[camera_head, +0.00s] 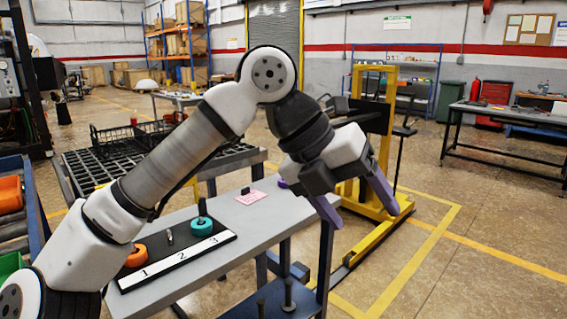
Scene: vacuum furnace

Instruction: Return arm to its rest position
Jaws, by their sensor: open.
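My arm (170,155) reaches up from the lower left, bends at a high elbow and comes down on the right. My gripper (352,202) hangs at the right end of the grey table, with its two purple fingers spread apart. Nothing shows between the fingers. The fingertips point down and to the right, in front of the yellow lift behind.
The grey table (262,222) carries a black board (185,262) marked 1, 2, 3, with an orange ring (137,256), a small metal part (170,237) and a teal ring (202,226). A pink card (250,197) lies behind. A yellow lift (391,160) stands right; floor there is open.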

